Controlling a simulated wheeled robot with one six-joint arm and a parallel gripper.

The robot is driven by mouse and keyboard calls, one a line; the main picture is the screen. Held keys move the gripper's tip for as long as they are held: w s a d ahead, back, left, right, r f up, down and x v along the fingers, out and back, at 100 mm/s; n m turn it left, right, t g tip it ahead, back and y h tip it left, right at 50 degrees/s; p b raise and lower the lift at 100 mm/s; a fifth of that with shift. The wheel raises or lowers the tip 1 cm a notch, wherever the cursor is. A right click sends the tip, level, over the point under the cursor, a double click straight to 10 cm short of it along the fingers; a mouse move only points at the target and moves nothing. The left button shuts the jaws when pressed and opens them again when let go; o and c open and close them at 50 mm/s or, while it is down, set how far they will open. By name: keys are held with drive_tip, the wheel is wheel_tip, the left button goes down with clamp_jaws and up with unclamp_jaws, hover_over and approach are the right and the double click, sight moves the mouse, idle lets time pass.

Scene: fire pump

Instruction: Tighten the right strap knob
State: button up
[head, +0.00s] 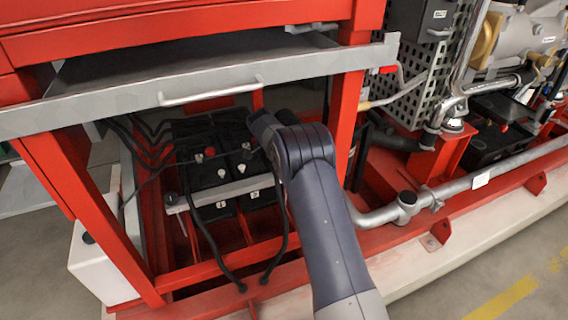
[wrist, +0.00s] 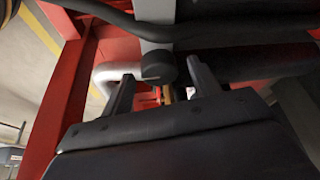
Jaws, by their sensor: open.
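A black round knob (wrist: 158,66) sits at the end of a grey metal strap (wrist: 154,12) in the wrist view. My gripper (wrist: 160,76) is open, one finger on each side of the knob, with visible gaps; how deep the knob lies between the fingers is hard to tell. In the head view the strap (head: 235,189) runs across the front of the black batteries (head: 208,172). Its right end, the right knob and my gripper are hidden behind my arm there.
Black cables (head: 203,240) hang in front of the batteries, and a dark cable (wrist: 245,30) crosses the wrist view above the fingers. Red frame posts (head: 347,115) and a grey shelf with a handle (head: 210,92) enclose the bay. A grey pipe (head: 460,187) runs to the right.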

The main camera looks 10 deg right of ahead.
drive_tip(key=p+v, duration=0.2)
drive_tip(key=v, duration=0.8)
drive_tip(key=shift+a+r, duration=0.2)
drive_tip(key=shift+r, duration=0.15)
drive_tip(key=shift+s, duration=0.1)
drive_tip(key=b+x, duration=0.2)
drive_tip(key=x, duration=0.9)
drive_tip(key=shift+d, duration=0.1)
drive_tip(key=shift+r+n, duration=0.1)
drive_tip(key=shift+n, duration=0.2)
